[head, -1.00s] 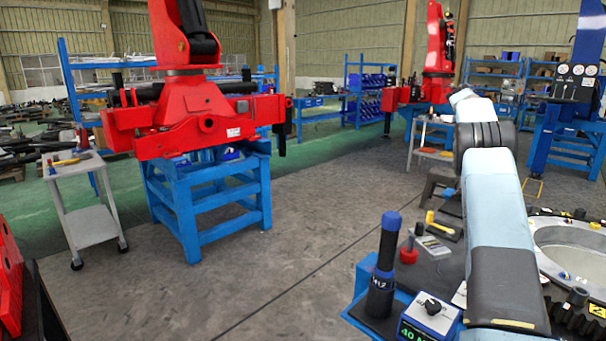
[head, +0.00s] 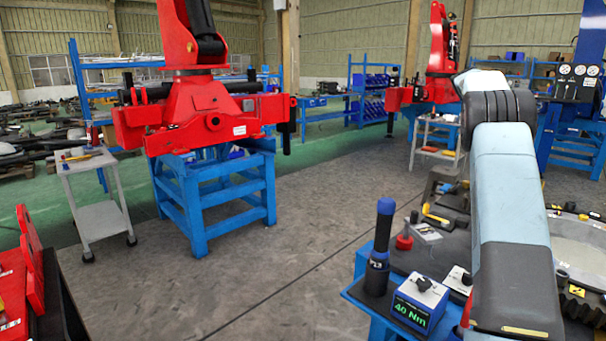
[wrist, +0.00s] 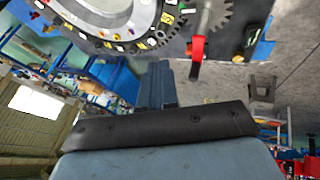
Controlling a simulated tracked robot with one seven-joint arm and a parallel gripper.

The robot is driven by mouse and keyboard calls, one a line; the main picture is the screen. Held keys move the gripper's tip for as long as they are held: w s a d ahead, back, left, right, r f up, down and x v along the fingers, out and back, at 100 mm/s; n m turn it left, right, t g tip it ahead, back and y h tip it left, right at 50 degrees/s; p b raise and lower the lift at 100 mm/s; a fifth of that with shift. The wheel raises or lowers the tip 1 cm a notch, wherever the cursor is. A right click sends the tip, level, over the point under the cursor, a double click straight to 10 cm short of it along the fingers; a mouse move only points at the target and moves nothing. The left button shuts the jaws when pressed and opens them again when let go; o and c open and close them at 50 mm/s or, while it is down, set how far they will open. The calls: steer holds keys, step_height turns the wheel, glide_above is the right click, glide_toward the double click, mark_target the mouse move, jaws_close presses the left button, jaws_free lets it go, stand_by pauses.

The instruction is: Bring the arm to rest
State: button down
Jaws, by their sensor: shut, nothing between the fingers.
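My arm (head: 503,190), light blue with dark joints, stands upright at the right of the head view, in front of the workbench. Its far end is hidden in that view. In the wrist view my gripper (wrist: 160,66) shows at the centre, its two narrow fingers together and empty in front of a dark bar. The fingers point towards the bench with the large ring (wrist: 110,15). They appear apart from it, though the distance is hard to tell.
The bench holds a blue-capped tool (head: 380,250), a torque display box (head: 419,302) and a red-handled item (wrist: 197,48). A red crane base on a blue stand (head: 215,200) and a grey cart (head: 100,200) stand left. The floor between is clear.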

steer(key=s+a+r+n+t+y, duration=0.25)
steer(key=s+a+r, duration=0.25)
steer(key=s+a, duration=0.7)
steer(key=s+a+r+n+t+y, duration=0.1)
steer(key=s+a+r+n, duration=0.3)
steer(key=s+a, duration=0.75)
steer(key=s+a+f+n+y, duration=0.1)
steer(key=s+a+f, duration=0.3)
steer(key=s, duration=0.5)
steer(key=s+a+f+n+t+y, duration=0.1)
steer(key=s+a+f, duration=0.3)
steer(key=s, duration=0.6)
steer(key=s+a+f+n+t+y, duration=0.1)
steer(key=s+a+f, duration=0.3)
steer(key=s+a, duration=0.4)
steer(key=shift+s+f, duration=0.35)
steer(key=shift+s, duration=0.65)
steer(key=shift+a+t, duration=0.1)
steer(key=shift+t, duration=0.15)
